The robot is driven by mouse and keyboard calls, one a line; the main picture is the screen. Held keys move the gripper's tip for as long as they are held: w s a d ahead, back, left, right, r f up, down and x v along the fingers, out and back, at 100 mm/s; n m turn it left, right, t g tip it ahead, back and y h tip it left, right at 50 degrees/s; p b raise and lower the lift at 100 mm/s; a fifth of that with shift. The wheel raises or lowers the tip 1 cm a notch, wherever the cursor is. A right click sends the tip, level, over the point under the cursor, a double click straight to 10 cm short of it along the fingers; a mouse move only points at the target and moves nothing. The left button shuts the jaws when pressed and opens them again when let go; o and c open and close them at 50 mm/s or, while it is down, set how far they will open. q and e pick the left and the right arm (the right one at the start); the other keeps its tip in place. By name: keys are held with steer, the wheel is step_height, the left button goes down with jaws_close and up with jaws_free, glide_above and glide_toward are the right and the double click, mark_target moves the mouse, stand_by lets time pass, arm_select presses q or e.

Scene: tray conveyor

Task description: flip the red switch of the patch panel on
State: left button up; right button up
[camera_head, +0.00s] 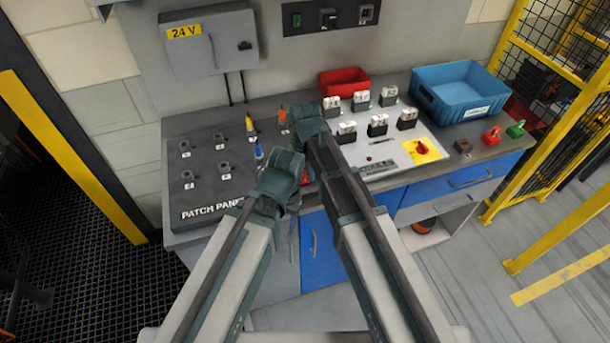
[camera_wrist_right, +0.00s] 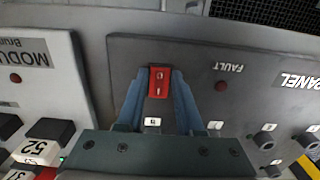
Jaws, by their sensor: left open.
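The red switch (camera_wrist_right: 159,82) is a small red rocker marked 0 and I on the dark patch panel. In the right wrist view it sits between the two blue-grey fingers of my right gripper (camera_wrist_right: 160,76). The fingertips flank it closely; whether they press on it is unclear. In the head view my right gripper (camera_head: 308,122) is over the right part of the patch panel (camera_head: 205,203), its fingertips hidden by its own arm. A red bit of the switch (camera_head: 305,177) shows between the arms. My left gripper (camera_head: 284,168) is open, lower, near the panel's front right part.
A module panel (camera_head: 408,152) with several numbered blocks is to the right. A red bin (camera_head: 344,82) and a blue bin (camera_head: 459,92) stand behind it. Blue (camera_head: 259,152), yellow and orange plugs stand up from the patch panel. A yellow fence closes the right side.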

jaws_close()
steer(key=shift+w+a+g, duration=0.2)
steer(key=shift+w+g, duration=0.3)
steer(key=shift+g, duration=0.3)
steer(key=shift+r+g+h, duration=0.1)
steer(key=shift+g+h, duration=0.4)
steer(key=shift+g, duration=0.1)
steer(key=shift+s, duration=0.1)
steer(key=o, duration=0.5)
jaws_free()
steer(key=shift+r, duration=0.1)
steer(key=p+v, duration=1.3)
steer(key=shift+r, duration=0.35)
